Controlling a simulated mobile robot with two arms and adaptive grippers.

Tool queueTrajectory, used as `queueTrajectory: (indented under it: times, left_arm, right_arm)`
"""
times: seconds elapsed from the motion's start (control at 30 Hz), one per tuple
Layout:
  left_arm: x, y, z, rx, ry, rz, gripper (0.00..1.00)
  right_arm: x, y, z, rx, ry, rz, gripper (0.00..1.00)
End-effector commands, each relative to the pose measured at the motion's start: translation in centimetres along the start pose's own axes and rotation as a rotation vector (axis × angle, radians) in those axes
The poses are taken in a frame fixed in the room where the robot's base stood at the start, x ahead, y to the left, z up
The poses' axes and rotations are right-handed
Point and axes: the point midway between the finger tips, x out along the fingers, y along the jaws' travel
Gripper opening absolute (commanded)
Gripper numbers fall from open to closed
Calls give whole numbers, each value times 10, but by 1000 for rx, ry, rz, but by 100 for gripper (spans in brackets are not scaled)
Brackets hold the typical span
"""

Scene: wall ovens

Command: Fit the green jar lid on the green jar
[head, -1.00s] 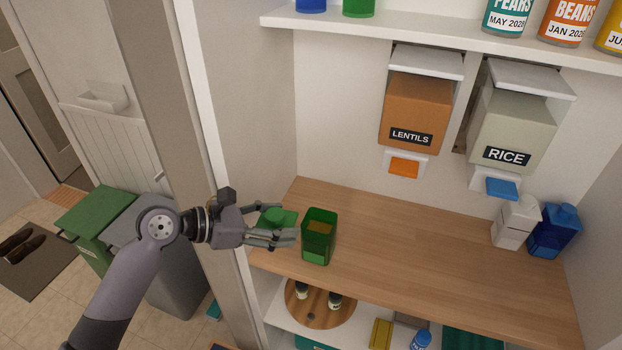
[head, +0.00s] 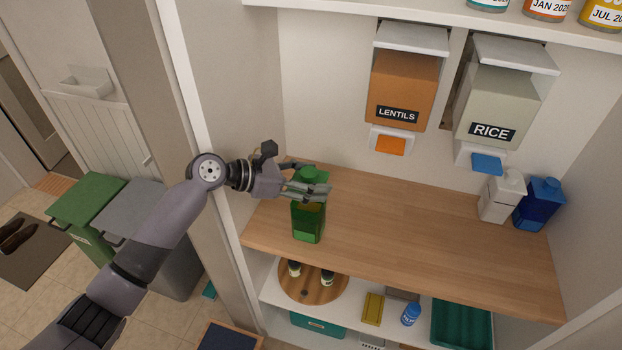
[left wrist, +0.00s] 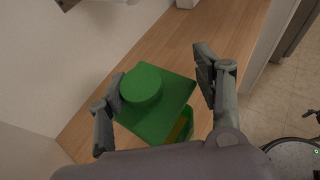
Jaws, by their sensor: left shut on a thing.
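The green jar (head: 309,224) stands upright near the left end of the wooden counter. My left gripper (head: 308,187) is shut on the green jar lid (head: 312,173), at the height of the jar's top. In the left wrist view the square lid (left wrist: 172,104) with its round knob lies between the fingers (left wrist: 160,95). Part of the jar (left wrist: 184,127) shows beneath the lid's lower right edge, so the two look offset in that view. The fingers hide the jar's rim in the head view, and I cannot tell whether lid and jar touch. My right gripper is out of view.
A lentils dispenser (head: 402,90) and a rice dispenser (head: 503,103) hang on the wall above the counter. A white carton (head: 500,198) and a blue container (head: 538,204) stand at its right end. The counter's middle (head: 410,227) is clear.

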Motion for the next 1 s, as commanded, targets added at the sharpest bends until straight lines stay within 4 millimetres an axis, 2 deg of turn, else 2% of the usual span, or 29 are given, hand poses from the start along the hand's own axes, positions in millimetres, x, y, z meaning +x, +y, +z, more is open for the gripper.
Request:
queueTrajectory:
  times: [0.03, 0.47, 1.0]
  left_arm:
    - [3, 0, -7, 1, 0, 0, 34]
    - [12, 0, -30, 1, 0, 1, 34]
    - [18, 0, -43, 0, -1, 0, 34]
  right_arm:
    - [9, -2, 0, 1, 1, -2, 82]
    - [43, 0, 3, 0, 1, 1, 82]
    - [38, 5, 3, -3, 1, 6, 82]
